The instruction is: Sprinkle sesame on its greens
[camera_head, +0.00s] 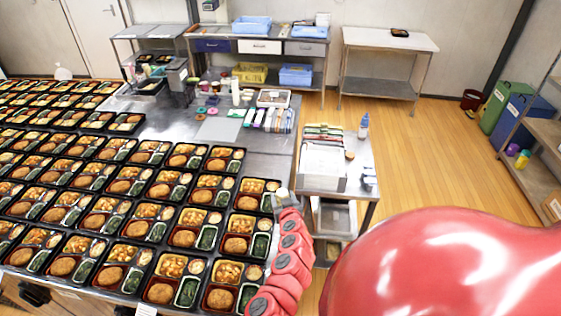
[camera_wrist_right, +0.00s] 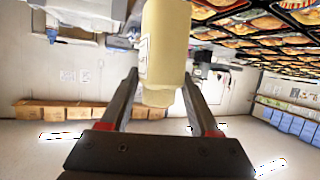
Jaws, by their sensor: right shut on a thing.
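My right gripper (camera_wrist_right: 160,80) is shut on a pale yellow container (camera_wrist_right: 165,40) with a white label, which I take to be the sesame shaker. In the wrist view it stands between the two dark fingers; its upper end is cut off by the frame. Other greens (camera_head: 260,246) lie in the trays nearer to me. No falling sesame is visible. My left gripper is not in view.
Rows of filled bento trays cover the metal table (camera_head: 262,150). A side cart (camera_head: 362,160) with white trays and a blue-capped bottle (camera_head: 363,126) stands at right. My red arm hides the lower right. The wrist picture appears upside down, with trays (camera_wrist_right: 275,22) at its top.

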